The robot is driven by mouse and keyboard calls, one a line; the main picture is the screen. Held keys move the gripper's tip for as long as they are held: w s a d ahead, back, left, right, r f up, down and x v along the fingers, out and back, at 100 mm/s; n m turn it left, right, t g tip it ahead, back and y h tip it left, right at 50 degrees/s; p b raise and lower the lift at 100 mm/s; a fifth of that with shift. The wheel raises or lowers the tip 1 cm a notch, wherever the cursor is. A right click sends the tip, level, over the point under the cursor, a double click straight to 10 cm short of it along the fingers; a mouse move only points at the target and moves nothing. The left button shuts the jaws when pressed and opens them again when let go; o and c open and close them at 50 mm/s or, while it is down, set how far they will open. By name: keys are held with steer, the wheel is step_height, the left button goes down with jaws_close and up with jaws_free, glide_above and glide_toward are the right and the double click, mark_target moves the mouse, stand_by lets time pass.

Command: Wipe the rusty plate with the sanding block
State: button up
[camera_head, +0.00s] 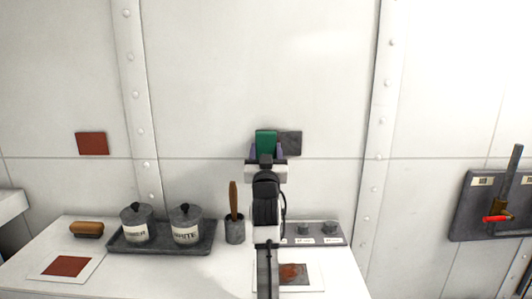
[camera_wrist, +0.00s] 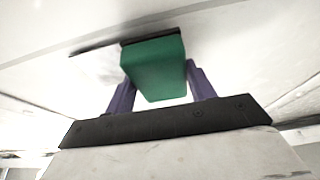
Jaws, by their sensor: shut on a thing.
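My gripper (camera_head: 266,153) is shut on a green sanding block (camera_head: 265,142), raised in front of the white wall. In the wrist view the block (camera_wrist: 155,70) sits between my two purple fingers, its dark face toward the wall; I cannot tell whether it touches. A dark grey plate (camera_head: 291,143) on the wall shows to the right of the block, partly hidden by it. A reddish-brown rusty square (camera_head: 92,143) is on the wall at the left. A plate with a rusty patch (camera_head: 293,272) lies on the worktop, partly behind my arm.
On the white worktop (camera_head: 190,268) are a brush (camera_head: 86,229), a dark tray (camera_head: 160,246) with two lidded pots, a cup (camera_head: 235,232) with a wooden handle, and a rust-coloured square (camera_head: 65,266) on a white sheet. A grey panel with a red-handled lever (camera_head: 495,205) hangs at right.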

steer(key=shift+w, duration=0.45)
steer(key=shift+d, duration=2)
steer(key=shift+w+a, duration=0.15)
steer(key=shift+a, duration=1.95)
